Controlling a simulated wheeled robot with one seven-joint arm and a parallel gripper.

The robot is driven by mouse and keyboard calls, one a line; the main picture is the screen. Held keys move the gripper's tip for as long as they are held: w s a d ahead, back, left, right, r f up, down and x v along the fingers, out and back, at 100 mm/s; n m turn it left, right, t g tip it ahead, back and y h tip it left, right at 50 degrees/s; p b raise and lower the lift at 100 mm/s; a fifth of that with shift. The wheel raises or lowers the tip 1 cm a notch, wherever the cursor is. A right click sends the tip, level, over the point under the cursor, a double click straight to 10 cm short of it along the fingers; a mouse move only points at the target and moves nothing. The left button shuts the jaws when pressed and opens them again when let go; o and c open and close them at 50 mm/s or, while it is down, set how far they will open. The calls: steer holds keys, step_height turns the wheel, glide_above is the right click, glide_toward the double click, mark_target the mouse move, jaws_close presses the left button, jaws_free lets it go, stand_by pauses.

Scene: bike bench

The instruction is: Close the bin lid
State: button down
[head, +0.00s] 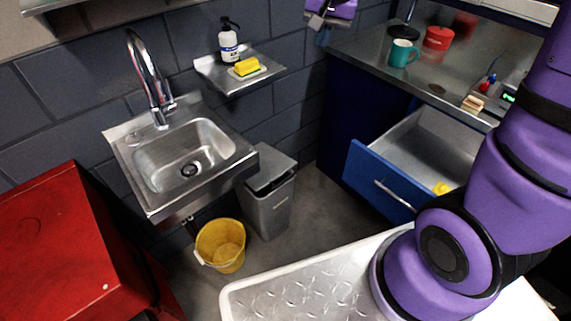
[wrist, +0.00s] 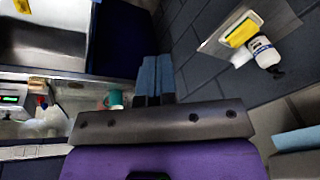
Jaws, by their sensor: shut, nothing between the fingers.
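The grey bin (head: 268,212) stands on the floor between the sink and the blue cabinet. Its lid (head: 272,165) is tilted, with a dark gap showing under it above the bin's rim. My gripper (head: 323,38) is at the top of the head view, in front of the wall and right of the soap shelf, high above the bin and apart from it. In the wrist view the two fingers (wrist: 155,62) are shut together with nothing between them. I cannot make out the bin in the wrist view.
A steel sink (head: 223,143) juts out left of the bin, and a yellow bucket (head: 220,245) stands in front. The blue drawer (head: 378,183) is open at the right. A wall shelf (head: 273,70) holds a bottle and yellow sponge. A pale tray (head: 290,295) lies nearest.

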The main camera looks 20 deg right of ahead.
steer(key=w+a+f+m+g, duration=0.15)
steer(key=w+f, duration=0.35)
steer(key=f, duration=0.6)
steer(key=w+a+f+m, duration=0.15)
steer(key=w+f, duration=0.25)
steer(key=f, duration=0.7)
steer(key=w+a+f+m+g, duration=0.1)
steer(key=w+f+m, duration=0.3)
steer(key=f, duration=0.7)
steer(key=shift+m+g+h, duration=0.3)
steer(key=shift+m+g, duration=0.1)
steer(key=shift+g, duration=0.05)
steer(key=f, duration=2.7)
steer(key=shift+s+f, duration=0.25)
steer(key=shift+f, duration=0.05)
step_height(320, 180, down, 9)
steer(key=s, duration=0.2)
steer(key=shift+d+r, duration=0.15)
steer(key=shift+d, duration=0.25)
steer(key=shift+s, duration=0.1)
